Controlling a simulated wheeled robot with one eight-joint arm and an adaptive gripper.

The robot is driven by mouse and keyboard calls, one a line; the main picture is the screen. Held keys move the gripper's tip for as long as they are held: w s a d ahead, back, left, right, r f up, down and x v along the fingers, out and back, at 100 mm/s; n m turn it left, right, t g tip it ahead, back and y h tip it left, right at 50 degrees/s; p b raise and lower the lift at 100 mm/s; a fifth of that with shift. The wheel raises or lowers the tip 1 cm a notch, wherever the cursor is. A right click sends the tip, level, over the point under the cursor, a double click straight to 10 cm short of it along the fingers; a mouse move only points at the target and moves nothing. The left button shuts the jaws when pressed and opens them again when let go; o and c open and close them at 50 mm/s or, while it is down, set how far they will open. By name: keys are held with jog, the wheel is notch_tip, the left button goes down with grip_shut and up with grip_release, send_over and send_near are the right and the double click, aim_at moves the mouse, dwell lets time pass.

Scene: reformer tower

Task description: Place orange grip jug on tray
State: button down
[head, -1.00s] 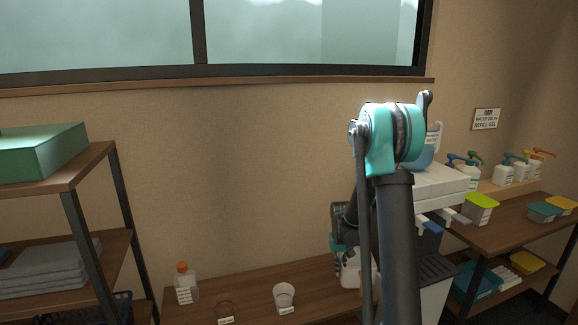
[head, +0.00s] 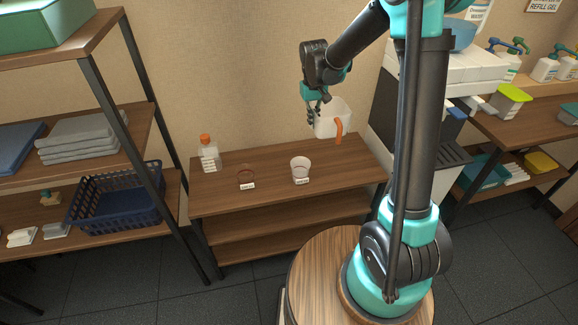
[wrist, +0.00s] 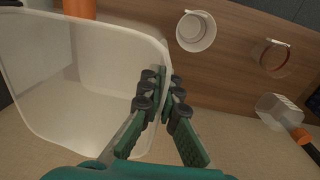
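The whitish translucent jug (head: 327,122) has an orange grip (head: 339,131). It appears held above the right rear of the low wooden shelf. In the wrist view the jug (wrist: 85,75) fills the left side, with part of the orange grip (wrist: 79,9) at the top. My gripper (head: 313,116) is at its left side in the head view. In the wrist view my gripper (wrist: 163,93) has its fingers closed on the jug's wall near the rim. A dark grilled drip tray (head: 435,156) sits at the dispenser's base; I cannot tell whether it is the task's tray.
A white dispenser (head: 463,72) stands to the right. A rack with a blue basket (head: 117,197) is at left.

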jog(key=f, duration=1.9)
jog(key=shift+a+f, duration=0.2)
jog(key=shift+f, duration=0.15)
jog(key=c, duration=1.7)
grip_release()
jog(key=shift+f, duration=0.1)
